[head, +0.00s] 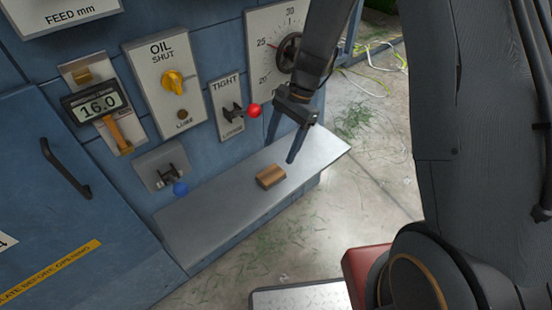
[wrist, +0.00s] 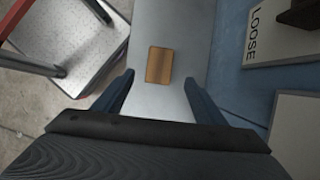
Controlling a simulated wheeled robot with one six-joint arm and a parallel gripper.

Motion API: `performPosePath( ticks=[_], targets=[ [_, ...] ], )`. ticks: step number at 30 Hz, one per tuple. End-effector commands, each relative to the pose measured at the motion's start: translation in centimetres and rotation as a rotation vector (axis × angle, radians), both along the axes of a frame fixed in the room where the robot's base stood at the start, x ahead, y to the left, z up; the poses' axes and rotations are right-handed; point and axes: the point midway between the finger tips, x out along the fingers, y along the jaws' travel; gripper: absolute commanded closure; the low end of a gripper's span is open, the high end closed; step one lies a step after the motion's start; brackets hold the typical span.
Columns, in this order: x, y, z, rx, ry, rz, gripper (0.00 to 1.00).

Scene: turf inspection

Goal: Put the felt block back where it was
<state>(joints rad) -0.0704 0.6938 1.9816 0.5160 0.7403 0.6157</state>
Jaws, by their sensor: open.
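The felt block (head: 270,176) is a small brown block lying on a grey metal shelf (head: 215,215) that juts from the blue cabinet. In the wrist view the block (wrist: 159,65) lies flat on the bare shelf, ahead of the fingertips and roughly between their lines. My gripper (head: 282,142) is open and empty, its two dark blue fingers pointing down above the shelf, just beyond the block in the head view. In the wrist view my gripper (wrist: 158,82) shows its fingers spread wider than the block. Nothing hides the block.
Above the shelf are a red-knobbed lever (head: 253,110), a blue-knobbed lever (head: 180,188), a yellow oil knob (head: 173,82), a gauge reading 16.0 (head: 97,107) and a dial (head: 290,52). The shelf's left part is clear. A patterned metal plate (wrist: 75,40) shows in the wrist view.

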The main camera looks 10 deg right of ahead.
Motion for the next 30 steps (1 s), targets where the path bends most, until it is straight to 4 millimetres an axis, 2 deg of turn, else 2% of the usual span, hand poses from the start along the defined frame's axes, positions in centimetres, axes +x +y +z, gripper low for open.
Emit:
performPosePath(
  ticks=[4,13,17,23,30],
  targets=[
    [0.4,-0.6,1.7,-0.001,-0.001,-0.001,0.35],
    [0.5,-1.0,2.6,-0.001,-0.003,0.005,0.35],
    [-0.4,-2.5,4.2,-0.012,-0.039,0.053,0.35],
    [-4.6,-7.8,9.0,-0.063,-0.156,0.257,0.35],
    [-11.6,-13.6,13.4,-0.146,-0.274,0.545,0.35]
  ],
)
